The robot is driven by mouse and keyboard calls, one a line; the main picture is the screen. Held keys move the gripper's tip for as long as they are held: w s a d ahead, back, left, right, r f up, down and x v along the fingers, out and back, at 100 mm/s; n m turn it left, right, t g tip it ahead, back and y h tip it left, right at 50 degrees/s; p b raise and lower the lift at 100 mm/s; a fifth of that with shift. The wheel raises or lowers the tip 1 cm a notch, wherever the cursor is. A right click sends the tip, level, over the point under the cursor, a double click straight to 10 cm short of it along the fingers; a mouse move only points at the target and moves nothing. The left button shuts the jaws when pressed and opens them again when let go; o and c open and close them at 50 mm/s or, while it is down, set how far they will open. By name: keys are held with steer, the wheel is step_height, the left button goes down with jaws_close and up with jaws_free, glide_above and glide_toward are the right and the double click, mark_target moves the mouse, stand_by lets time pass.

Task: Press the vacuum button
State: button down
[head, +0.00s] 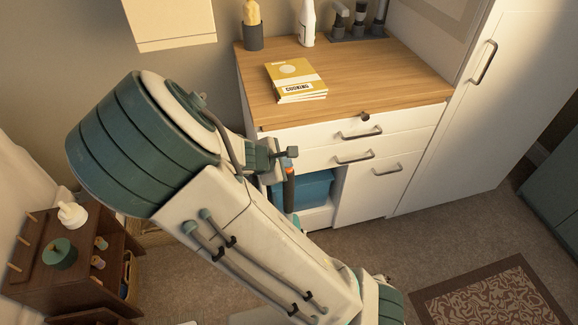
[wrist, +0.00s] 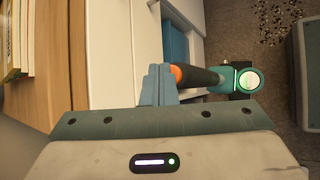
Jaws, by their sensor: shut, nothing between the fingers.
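The vacuum (wrist: 203,77) shows in the wrist view as a dark handle with an orange end and a teal body to its right. Its round pale button (wrist: 249,81) glows with a green ring on the teal body. My gripper (wrist: 157,80) is shut and empty, its blue-grey fingers left of the button and close to the orange end; I cannot tell if they touch it. In the head view my gripper (head: 290,153) is in front of the cabinet, just above the vacuum's handle (head: 290,188). My arm hides most of the vacuum there, including the button.
A white cabinet (head: 376,195) with a wooden top (head: 375,75) stands behind my gripper, with yellow books (head: 297,79) on it. A blue bin (head: 312,188) sits in its open bay. A brown shelf (head: 75,285) stands lower left. Carpet with a patterned rug (head: 490,300) lies right.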

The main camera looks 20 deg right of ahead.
mark_target(287, 171)
steer(key=shift+r, duration=0.45)
steer(key=shift+p, duration=0.3)
step_height(287, 171, up, 6)
steer(key=p, duration=0.4)
steer(key=shift+p, duration=0.4)
steer(key=s+r+m+g+y, duration=0.1)
steer(key=s+r+m+y, duration=0.1)
steer(key=s+r+m, duration=0.2)
steer(key=s+r+m+y, duration=0.3)
steer(key=s+r+m, duration=0.2)
steer(key=s, duration=0.5)
steer(key=s+d+r+m+g+y, duration=0.1)
steer(key=s+r+m+y, duration=0.1)
steer(key=s+r+m, duration=0.2)
steer(key=s+m, duration=0.3)
steer(key=s, duration=0.1)
steer(key=shift+r+g, duration=0.3)
steer(key=shift+r, duration=0.05)
